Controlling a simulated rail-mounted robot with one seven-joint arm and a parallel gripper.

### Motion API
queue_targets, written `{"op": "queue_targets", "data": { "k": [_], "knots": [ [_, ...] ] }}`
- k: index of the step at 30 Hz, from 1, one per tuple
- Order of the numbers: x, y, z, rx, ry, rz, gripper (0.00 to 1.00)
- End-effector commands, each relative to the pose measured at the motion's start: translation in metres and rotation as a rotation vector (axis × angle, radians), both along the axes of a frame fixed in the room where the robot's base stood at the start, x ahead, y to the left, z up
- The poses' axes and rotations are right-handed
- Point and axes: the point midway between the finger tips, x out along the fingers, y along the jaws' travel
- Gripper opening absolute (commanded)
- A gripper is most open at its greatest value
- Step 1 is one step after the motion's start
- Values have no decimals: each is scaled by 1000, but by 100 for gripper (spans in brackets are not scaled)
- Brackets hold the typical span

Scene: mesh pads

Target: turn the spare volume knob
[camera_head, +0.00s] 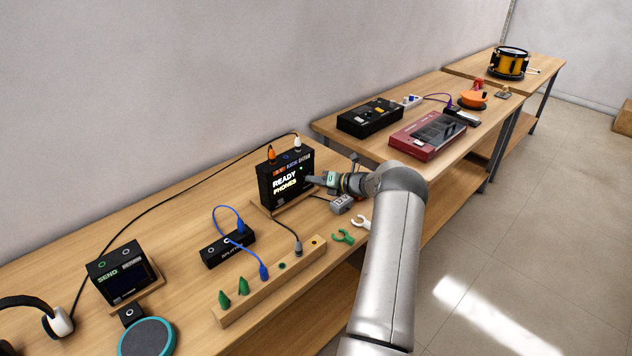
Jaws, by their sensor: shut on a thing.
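A black box (284,197) with a lit screen reading "READY PHONES" stands on the near wooden table. My gripper (313,181) reaches in from the right, with its fingertips at the right part of the box's front face. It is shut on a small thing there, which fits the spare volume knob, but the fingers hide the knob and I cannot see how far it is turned. An orange plug (271,153) stands in the top of the box at the left, and another plug with a black cable is at its top right.
A wooden strip (300,262) with green pegs and cable plugs lies in front. A black splitter (229,249), a black "SEND" box (123,273) and a teal-rimmed round pad (147,341) are to the left. Green (343,237) and white (361,222) clips lie below my gripper.

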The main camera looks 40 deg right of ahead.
Motion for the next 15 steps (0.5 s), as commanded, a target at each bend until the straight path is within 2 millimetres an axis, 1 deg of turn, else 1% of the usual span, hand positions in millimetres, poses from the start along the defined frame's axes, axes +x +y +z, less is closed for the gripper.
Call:
{"op": "queue_targets", "data": {
  "k": [6, 15],
  "knots": [
    [0, -1, -1, 41, 5, -1, 0],
    [0, -1, 0, 48, 5, -1, 0]
  ]
}}
